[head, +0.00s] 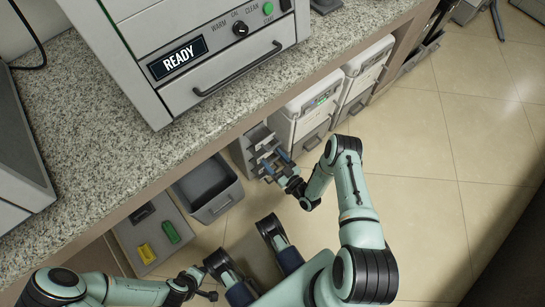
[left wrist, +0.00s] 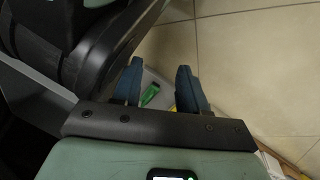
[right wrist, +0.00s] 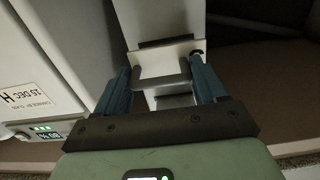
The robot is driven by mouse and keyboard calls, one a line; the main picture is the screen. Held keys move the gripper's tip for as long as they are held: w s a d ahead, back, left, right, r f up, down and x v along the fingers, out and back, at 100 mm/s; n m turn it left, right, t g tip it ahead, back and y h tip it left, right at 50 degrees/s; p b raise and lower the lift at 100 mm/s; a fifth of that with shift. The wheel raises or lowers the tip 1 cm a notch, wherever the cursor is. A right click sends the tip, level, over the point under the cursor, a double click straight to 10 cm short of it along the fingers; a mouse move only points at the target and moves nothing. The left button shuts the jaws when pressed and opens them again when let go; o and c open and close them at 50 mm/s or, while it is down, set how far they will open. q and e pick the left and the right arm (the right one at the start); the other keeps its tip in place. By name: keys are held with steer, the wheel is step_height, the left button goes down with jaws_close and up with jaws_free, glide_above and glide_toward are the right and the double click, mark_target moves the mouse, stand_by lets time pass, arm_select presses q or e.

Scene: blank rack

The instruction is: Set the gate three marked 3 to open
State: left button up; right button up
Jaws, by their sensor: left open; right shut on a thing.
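A grey upright unit with ledges (head: 247,150) stands under the counter, left of the white cabinets. My right gripper (head: 275,161) is at its front. In the right wrist view, the blue fingers of that gripper (right wrist: 161,75) are on either side of a pale grey, bracket-like part (right wrist: 160,60) with a dark edge, and are shut on it. I cannot tell whether this part is gate three; no 3 is readable, and its setting is unclear. My left gripper (head: 206,284) is open and empty, low at the bottom; its spread fingers show in the left wrist view (left wrist: 162,80).
A grey open bin (head: 235,192) stands left of the unit. A grey board with a green (head: 171,232) and a yellow piece (head: 146,253) lies further left. White cabinets (head: 306,108) stand to the right. The counter (head: 90,120) overhangs. Tiled floor at right is clear.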

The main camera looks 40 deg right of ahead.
arm_select(q)
steer(key=shift+s, duration=0.1)
arm_select(e)
steer(key=o, duration=1.3)
steer(key=shift+s, duration=0.25)
steer(key=shift+c, duration=0.2)
arm_select(q)
steer(key=w+d+r+t+p, duration=0.1)
steer(key=w+r+p, duration=0.2)
steer(key=w+r, duration=0.1)
steer(key=shift+w+r+t, duration=0.4)
steer(key=shift+r, duration=0.3)
arm_select(e)
steer(key=s+d, duration=0.1)
steer(key=s, duration=1.2)
steer(key=shift+s, duration=0.25)
arm_select(q)
steer(key=shift+d, duration=0.1)
arm_select(e)
steer(key=shift+w, duration=0.1)
